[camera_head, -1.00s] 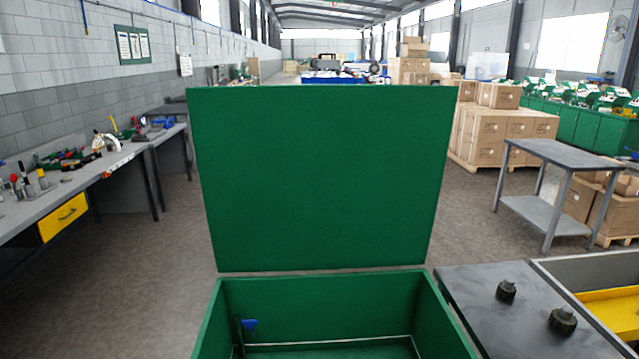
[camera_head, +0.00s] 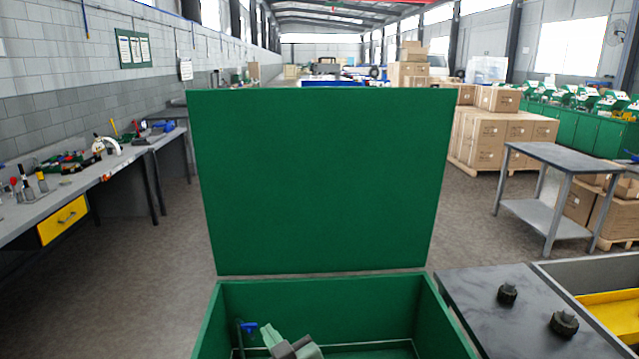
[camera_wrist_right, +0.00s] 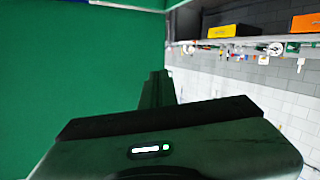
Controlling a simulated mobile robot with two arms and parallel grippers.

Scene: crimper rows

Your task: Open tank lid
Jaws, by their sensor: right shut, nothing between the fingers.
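The green tank (camera_head: 320,290) stands open at the bottom centre of the head view. Its flat green lid (camera_head: 322,180) stands raised, nearly upright, at the back edge. A small blue-handled valve (camera_head: 249,326) shows inside at the left. My right gripper (camera_head: 269,332) shows at the bottom edge, in front of the tank's interior, its fingers pointing up and left. It is shut and empty; I cannot tell whether it touches anything. My left gripper is not in view.
A dark top with two black knobs (camera_head: 507,293) adjoins the tank on the right, beside a yellow tray (camera_head: 612,305). A workbench with tools (camera_head: 90,165) lines the left wall. A grey table (camera_head: 565,155) and stacked boxes (camera_head: 500,135) stand at the right. Floor beyond is open.

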